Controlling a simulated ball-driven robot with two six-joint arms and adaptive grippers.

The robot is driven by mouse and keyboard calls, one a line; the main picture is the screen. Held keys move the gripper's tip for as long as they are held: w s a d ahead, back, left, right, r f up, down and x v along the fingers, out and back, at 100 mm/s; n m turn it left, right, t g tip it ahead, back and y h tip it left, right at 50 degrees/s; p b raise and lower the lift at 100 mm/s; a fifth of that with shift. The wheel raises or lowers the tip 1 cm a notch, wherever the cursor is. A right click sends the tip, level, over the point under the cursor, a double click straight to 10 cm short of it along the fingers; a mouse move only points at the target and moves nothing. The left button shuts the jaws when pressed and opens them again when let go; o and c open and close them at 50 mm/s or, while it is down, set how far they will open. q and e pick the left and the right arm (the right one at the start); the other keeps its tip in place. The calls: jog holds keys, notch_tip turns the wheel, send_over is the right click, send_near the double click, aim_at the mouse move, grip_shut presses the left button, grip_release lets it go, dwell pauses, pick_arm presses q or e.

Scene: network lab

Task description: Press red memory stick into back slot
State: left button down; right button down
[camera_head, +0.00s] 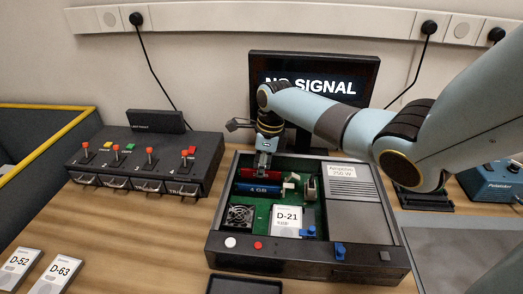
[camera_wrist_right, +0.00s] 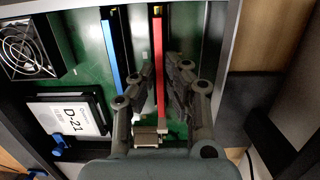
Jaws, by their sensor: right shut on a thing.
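The red memory stick (camera_head: 247,173) is upright at the back of the green board in the open computer case (camera_head: 262,260), behind the blue memory stick (camera_head: 257,189). In the right wrist view, the red stick (camera_wrist_right: 158,45) runs parallel to the blue stick (camera_wrist_right: 108,50). My right gripper (camera_head: 264,168) reaches down from above and is shut on the red stick; its fingers (camera_wrist_right: 159,80) lie on either side of it. The back slot under the red stick is mostly hidden, and I cannot tell how deep the stick sits. My left gripper is out of view.
Beside the sticks are a fan (camera_head: 240,216), a D-21 drive (camera_head: 287,220) and a power supply (camera_head: 352,190). A monitor (camera_head: 318,68) stands behind the case. A switch box (camera_head: 150,160) stands left, with drives D-52 (camera_head: 18,270) and D-63 (camera_head: 58,274) in front.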

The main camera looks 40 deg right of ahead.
jog(key=shift+f, duration=0.5)
dwell(0.3)
jog(key=c, duration=1.3)
grip_release()
jog(key=shift+c, duration=0.2)
jog(key=shift+o, duration=0.5)
jog(key=shift+o, duration=0.9)
jog(key=shift+r, duration=0.15)
notch_tip(320, 180, up, 8)
jog(key=p, duration=0.9)
jog(key=shift+a, duration=0.1)
